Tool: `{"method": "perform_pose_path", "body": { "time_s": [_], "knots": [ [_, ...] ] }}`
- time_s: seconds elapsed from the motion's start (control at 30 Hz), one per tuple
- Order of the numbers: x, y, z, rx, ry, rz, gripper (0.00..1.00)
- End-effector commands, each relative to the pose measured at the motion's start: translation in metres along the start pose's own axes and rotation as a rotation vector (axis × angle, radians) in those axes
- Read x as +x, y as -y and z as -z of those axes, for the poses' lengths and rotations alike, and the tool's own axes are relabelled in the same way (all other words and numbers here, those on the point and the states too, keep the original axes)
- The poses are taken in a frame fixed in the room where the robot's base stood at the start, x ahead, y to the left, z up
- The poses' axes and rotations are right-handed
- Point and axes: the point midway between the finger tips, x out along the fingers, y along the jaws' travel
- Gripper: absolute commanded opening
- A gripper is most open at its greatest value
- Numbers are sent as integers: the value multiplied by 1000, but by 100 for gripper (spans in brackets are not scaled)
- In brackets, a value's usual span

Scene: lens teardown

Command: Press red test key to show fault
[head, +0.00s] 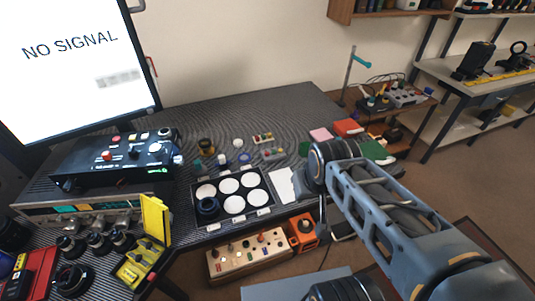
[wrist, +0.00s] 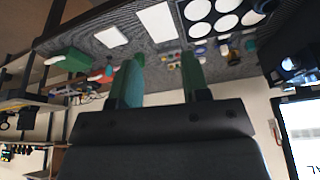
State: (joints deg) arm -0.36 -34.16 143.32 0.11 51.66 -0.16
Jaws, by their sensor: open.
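A black console (head: 120,158) stands at the left of the bench in the head view, below the monitor. A red key (head: 106,155) shows on its top among knobs and other small keys. A small green display is lit on its front. The large monitor (head: 70,60) reads NO SIGNAL. In the wrist view, which is upside down, my gripper (wrist: 163,72) has two green fingers spread apart with nothing between them. Part of a dark device, likely the console (wrist: 297,65), shows at the right edge there. My gripper is well apart from the red key; its fingers are not clear in the head view.
A black tray (head: 234,221) with white round pads and one lens part lies mid-bench. A yellow case (head: 148,255) stands open at front left. A wooden box (head: 248,256) with knobs is below the bench edge. Small parts and coloured blocks lie behind the tray.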

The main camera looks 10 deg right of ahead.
Motion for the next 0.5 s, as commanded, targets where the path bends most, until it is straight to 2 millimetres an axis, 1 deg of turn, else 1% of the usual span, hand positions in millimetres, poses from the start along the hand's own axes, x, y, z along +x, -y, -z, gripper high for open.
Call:
{"method": "perform_pose_path", "body": {
  "time_s": [0.07,0.5],
  "knots": [
    [0,0,0,0,0,0,43],
    [0,0,0,0,0,0,0]
  ]
}}
